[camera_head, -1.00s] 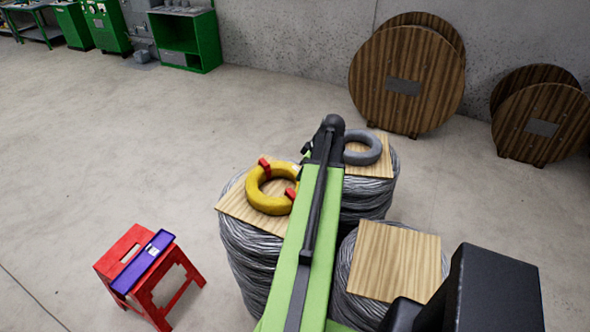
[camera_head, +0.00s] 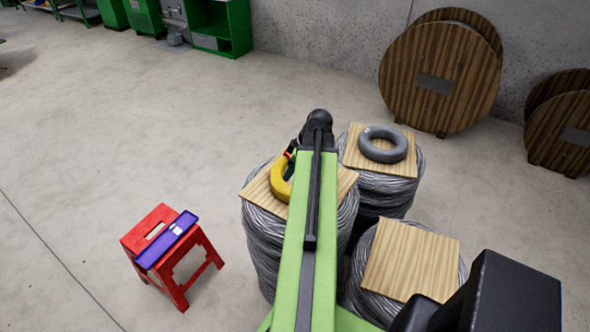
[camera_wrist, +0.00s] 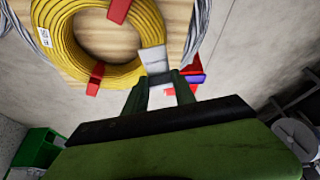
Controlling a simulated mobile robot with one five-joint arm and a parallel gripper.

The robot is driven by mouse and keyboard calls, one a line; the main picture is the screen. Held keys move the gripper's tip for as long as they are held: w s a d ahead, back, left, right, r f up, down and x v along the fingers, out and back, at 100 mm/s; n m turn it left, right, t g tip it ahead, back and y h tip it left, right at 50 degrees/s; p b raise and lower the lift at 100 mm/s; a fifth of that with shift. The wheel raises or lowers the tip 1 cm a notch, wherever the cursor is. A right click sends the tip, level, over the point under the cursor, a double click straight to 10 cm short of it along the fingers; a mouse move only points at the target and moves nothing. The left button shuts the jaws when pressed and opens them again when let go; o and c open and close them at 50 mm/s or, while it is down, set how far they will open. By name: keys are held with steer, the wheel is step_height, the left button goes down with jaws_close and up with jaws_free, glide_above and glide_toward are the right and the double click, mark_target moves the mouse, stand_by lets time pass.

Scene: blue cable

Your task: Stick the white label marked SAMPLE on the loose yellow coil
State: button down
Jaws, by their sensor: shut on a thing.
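The yellow coil (camera_head: 281,180) lies on a wooden board on a wire bundle; my arm hides its right part in the head view. The wrist view shows the coil (camera_wrist: 70,62) with red ties and a small printed white tag (camera_wrist: 44,37) on its left side. My gripper (camera_wrist: 160,80) is shut on a pale label (camera_wrist: 153,58), which is over the coil's lower right edge. I cannot read its marking or tell whether it touches the coil.
A red stool (camera_head: 160,222) with a purple tray (camera_head: 158,245) stands at left; a small white piece (camera_head: 177,229) lies on the tray. A grey coil (camera_head: 383,145) sits on the bundle behind. A bare board (camera_head: 412,262) tops the right bundle.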

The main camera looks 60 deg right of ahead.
steer(key=b, duration=0.5)
glide_above(287, 190)
steer(key=s, duration=0.1)
steer(key=shift+s+d+f, duration=0.1)
steer(key=shift+d+f, duration=0.05)
steer(key=shift+f, duration=1.25)
steer(key=shift+s+d+f, duration=0.1)
steer(key=shift+f, duration=1.3)
steer(key=shift+w+f+b, duration=0.1)
steer(key=shift+f+b, duration=0.35)
steer(key=shift+b, duration=0.15)
steer(key=shift+f, duration=0.2)
steer(key=shift+f+b, duration=0.2)
steer(key=shift+b, duration=0.2)
steer(key=c, duration=0.8)
jaws_free()
steer(key=shift+r, duration=0.1)
